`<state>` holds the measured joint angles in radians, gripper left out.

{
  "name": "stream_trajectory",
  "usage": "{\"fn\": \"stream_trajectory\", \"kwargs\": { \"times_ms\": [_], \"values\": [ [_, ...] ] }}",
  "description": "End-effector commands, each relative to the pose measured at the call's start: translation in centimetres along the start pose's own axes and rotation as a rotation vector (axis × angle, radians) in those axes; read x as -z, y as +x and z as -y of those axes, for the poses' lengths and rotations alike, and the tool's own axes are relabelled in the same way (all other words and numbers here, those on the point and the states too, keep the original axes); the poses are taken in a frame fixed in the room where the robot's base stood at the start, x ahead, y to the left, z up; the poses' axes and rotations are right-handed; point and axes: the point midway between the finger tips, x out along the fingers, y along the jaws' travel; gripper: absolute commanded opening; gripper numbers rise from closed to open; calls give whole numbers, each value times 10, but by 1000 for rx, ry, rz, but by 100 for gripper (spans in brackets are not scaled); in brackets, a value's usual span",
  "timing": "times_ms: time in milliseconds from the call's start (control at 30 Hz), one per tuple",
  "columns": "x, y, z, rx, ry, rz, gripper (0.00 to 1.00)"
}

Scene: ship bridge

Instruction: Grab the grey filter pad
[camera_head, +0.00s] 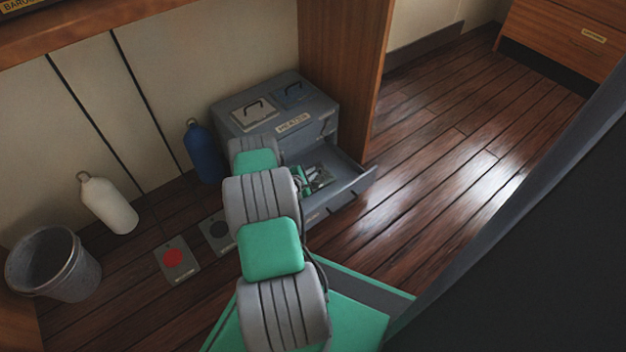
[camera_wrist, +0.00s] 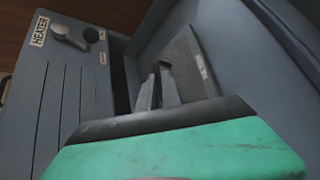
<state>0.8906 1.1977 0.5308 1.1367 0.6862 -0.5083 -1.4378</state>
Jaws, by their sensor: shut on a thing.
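The grey filter pad (camera_wrist: 188,58) shows in the wrist view as a flat grey piece with a pale label, inside the open drawer (camera_wrist: 235,40). My gripper (camera_wrist: 158,80) is shut on it, with the fingers at its near left part. The fingers hide part of the pad. In the head view my gripper (camera_head: 318,178) is down in the open drawer (camera_head: 352,188) of the grey heater cabinet. The pad cannot be made out clearly there.
The heater cabinet (camera_head: 325,127) stands against a wooden panel (camera_head: 342,70). A blue bottle (camera_head: 203,152), a white bottle (camera_head: 108,205), a grey bucket (camera_head: 55,265) and a plate with a red disc (camera_head: 173,258) are at the left. Floor at the right is clear.

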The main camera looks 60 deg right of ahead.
Motion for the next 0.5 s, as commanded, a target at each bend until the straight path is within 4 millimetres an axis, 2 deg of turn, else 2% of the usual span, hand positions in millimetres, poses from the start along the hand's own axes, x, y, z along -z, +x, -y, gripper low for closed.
{"fn": "stream_trajectory", "kwargs": {
  "times_ms": [500],
  "values": [
    [2,0,7,11,-1,-5,0]
  ]
}}
